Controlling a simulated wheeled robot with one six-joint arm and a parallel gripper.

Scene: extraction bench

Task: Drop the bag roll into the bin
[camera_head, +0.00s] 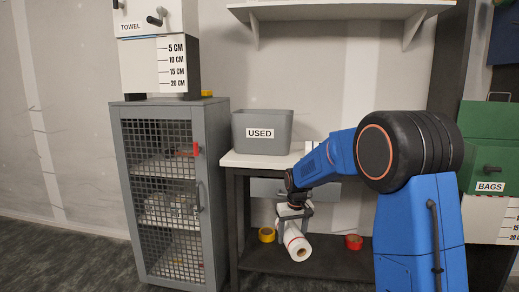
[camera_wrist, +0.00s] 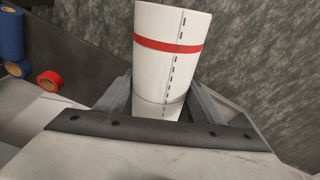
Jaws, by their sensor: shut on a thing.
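The bag roll (camera_head: 297,244) is white with a red band. My gripper (camera_head: 293,212) is shut on it and points down in front of the bench, lower than the bench top. In the wrist view the roll (camera_wrist: 172,45) sticks out between the two fingers, with a dashed line along its side. The bin is a grey open-topped tub marked USED (camera_head: 262,132). It stands on the left part of the bench top, above and to the left of my gripper. Its inside is hidden.
The bench top (camera_head: 243,160) has a lower shelf with a yellow tape roll (camera_head: 267,235) and a red tape roll (camera_head: 354,242). A mesh-door cabinet (camera_head: 170,195) stands left of the bench. A wall shelf (camera_head: 340,8) hangs above the bin. A green BAGS box (camera_head: 487,150) stands right.

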